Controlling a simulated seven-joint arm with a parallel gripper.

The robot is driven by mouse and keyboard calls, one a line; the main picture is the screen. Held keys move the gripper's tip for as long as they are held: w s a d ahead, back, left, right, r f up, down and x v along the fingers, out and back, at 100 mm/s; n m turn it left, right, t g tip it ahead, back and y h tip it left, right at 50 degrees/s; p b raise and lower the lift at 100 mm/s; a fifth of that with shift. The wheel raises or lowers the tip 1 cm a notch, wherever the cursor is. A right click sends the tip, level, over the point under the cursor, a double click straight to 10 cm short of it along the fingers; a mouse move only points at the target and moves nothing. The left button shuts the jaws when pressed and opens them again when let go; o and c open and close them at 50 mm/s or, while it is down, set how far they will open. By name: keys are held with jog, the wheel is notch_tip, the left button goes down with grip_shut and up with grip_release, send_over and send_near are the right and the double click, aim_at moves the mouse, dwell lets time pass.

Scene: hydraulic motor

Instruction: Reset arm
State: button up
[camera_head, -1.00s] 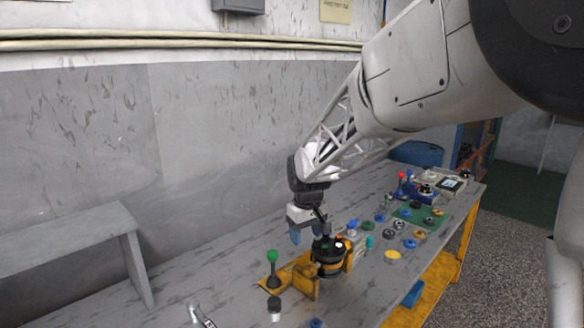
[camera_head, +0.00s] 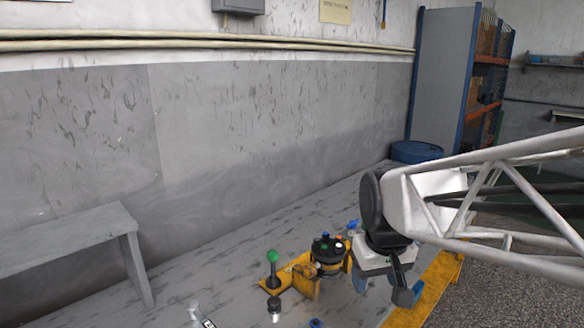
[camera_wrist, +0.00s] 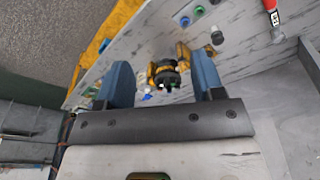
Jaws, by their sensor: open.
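My gripper (camera_head: 382,287) is at the right of the table in the head view, with its blue fingers pointing down. It is to the right of the hydraulic motor and apart from it. In the wrist view my gripper (camera_wrist: 165,82) shows two blue fingers wide apart with nothing held. The motor (camera_head: 328,252) is a black round unit with coloured pieces on top, in a yellow fixture (camera_head: 304,284) on the grey table (camera_head: 235,263). The motor also shows between the fingers in the wrist view (camera_wrist: 164,74), some way off. My arm hides the table's far right part.
A green-knobbed lever (camera_head: 272,262) stands left of the motor. A dark-capped small part (camera_head: 275,308) and a metal tool (camera_head: 200,314) lie near the front. A grey bench (camera_head: 75,245) is at left.

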jog(key=s+d+f+m, duration=0.2)
jog(key=s+d, duration=0.1)
jog(key=s, duration=0.9)
jog(key=shift+s+t, duration=0.25)
jog(key=shift+t, duration=0.05)
jog(key=shift+f, duration=0.1)
dwell(0.3)
